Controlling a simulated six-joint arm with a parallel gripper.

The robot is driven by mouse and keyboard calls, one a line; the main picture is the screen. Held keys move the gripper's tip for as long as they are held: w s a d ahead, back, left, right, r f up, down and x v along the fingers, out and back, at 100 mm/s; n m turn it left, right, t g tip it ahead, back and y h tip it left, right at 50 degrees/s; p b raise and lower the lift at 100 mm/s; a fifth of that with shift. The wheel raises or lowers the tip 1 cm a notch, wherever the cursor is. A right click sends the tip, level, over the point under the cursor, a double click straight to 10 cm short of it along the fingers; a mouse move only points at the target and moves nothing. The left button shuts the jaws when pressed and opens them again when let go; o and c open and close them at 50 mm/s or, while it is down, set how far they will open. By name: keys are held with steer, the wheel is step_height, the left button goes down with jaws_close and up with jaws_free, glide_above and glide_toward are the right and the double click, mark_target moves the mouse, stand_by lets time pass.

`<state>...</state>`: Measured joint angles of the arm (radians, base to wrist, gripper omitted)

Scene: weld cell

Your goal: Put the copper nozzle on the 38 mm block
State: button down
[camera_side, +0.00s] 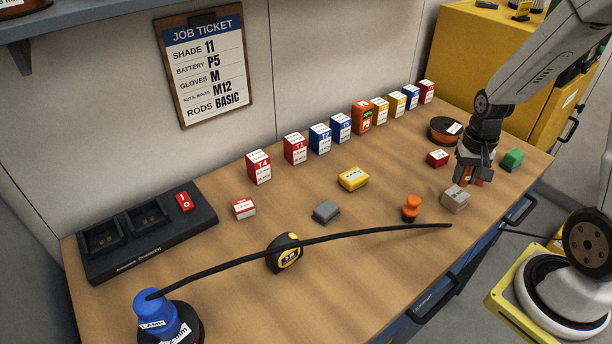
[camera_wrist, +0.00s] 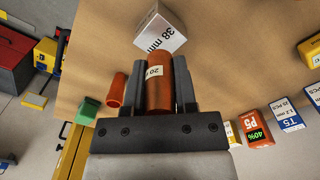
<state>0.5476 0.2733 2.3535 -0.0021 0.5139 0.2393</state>
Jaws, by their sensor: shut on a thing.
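My gripper (camera_side: 473,180) is over the right part of the bench. It is shut on an orange-brown copper nozzle (camera_wrist: 159,90) with a white label starting "20", which lies between the two fingers in the wrist view. The 38 mm block (camera_wrist: 163,27) is a pale grey box with its size printed on one face. It stands just beyond the nozzle's tip in the wrist view. In the side view the block (camera_side: 455,199) sits on the bench just below and left of my gripper. The gap between nozzle and block is hard to judge.
Another orange piece (camera_wrist: 117,91) is beside one finger, near a green block (camera_wrist: 88,111). A red block (camera_side: 437,158), a spool (camera_side: 445,131) and an orange knob-shaped piece (camera_side: 411,208) are close by. A black rod (camera_side: 370,232) crosses the front of the bench.

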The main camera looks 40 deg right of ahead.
mark_target(461, 185)
steer(key=shift+f, duration=1.4)
steer(key=shift+f, duration=0.15)
steer(key=shift+c, duration=2)
jaws_free()
steer(key=shift+r, duration=0.2)
steer(key=shift+r, duration=5.95)
